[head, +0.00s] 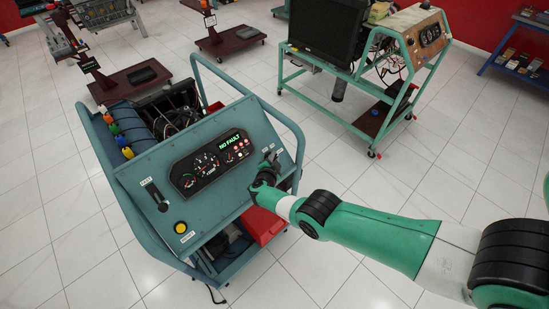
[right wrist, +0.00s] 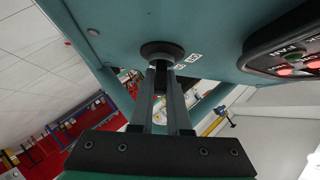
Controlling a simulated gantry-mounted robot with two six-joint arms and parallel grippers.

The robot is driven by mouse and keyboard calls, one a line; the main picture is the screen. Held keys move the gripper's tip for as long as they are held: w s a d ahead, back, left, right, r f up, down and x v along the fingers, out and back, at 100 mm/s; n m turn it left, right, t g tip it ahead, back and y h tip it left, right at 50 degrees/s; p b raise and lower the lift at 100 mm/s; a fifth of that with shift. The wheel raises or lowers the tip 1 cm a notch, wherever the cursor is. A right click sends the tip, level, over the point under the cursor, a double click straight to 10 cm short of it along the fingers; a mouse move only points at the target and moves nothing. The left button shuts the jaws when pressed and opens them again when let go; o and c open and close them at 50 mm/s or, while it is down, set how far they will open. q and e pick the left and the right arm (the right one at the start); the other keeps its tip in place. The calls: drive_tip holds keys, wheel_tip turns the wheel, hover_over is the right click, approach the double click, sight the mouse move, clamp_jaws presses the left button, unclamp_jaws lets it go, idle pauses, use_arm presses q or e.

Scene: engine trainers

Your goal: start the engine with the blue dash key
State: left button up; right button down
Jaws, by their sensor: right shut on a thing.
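The teal engine trainer's sloped dash panel (head: 215,160) fills the middle of the head view. Its gauge cluster (head: 210,163) has a green display reading NO FAULT. My right gripper (head: 268,168) is at the right end of this panel, by the ignition switch, which it mostly hides. In the right wrist view, the round black switch (right wrist: 162,50) is straight ahead of the fingers. My right gripper (right wrist: 160,95) is shut on a narrow dark key part (right wrist: 161,76) that reaches up to the switch. Its blue colour cannot be made out. My left gripper is not in view.
A black lever (head: 157,196) and a yellow button (head: 181,227) are on the panel's left. Several coloured caps (head: 121,141) line the trainer's left side. A red tray (head: 263,224) sits below the panel. Another green trainer stand (head: 413,70) is behind; tiled floor lies between.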

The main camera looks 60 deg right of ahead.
drive_tip(key=shift+f, duration=0.1)
drive_tip(key=c, duration=0.9)
unclamp_jaws()
drive_tip(key=shift+r, duration=0.2)
drive_tip(key=p+v, duration=0.9)
drive_tip(key=v, duration=0.2)
drive_tip(key=shift+s+a, duration=0.1)
drive_tip(key=shift+a, duration=0.15)
